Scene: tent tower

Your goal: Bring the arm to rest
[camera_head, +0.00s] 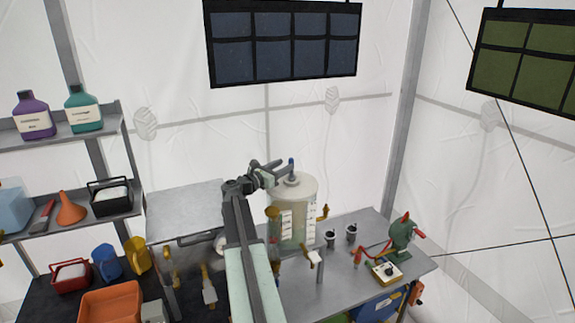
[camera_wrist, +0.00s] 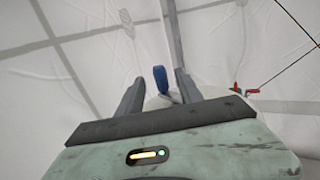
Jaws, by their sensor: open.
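My arm reaches out over the bench, with my gripper (camera_head: 276,172) beside the top of a pale cylindrical tank (camera_head: 305,190). A blue upright knob or handle (camera_head: 291,163) stands on the tank's lid, just beyond the fingertips in the head view. In the wrist view my gripper (camera_wrist: 159,88) has its two fingers spread apart. The blue handle (camera_wrist: 161,78) shows in the gap between them, and I cannot tell how far beyond the tips it is. No contact with it is visible. Part of the tank top is hidden behind the gripper.
A grey metal bench (camera_head: 345,275) carries two dark cups (camera_head: 351,233) and a green hand-cranked device (camera_head: 402,232). Shelves with bottles (camera_head: 84,110) and an orange funnel (camera_head: 71,209) stand left. Dark panels (camera_head: 285,45) hang above. Air above the bench's right side is clear.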

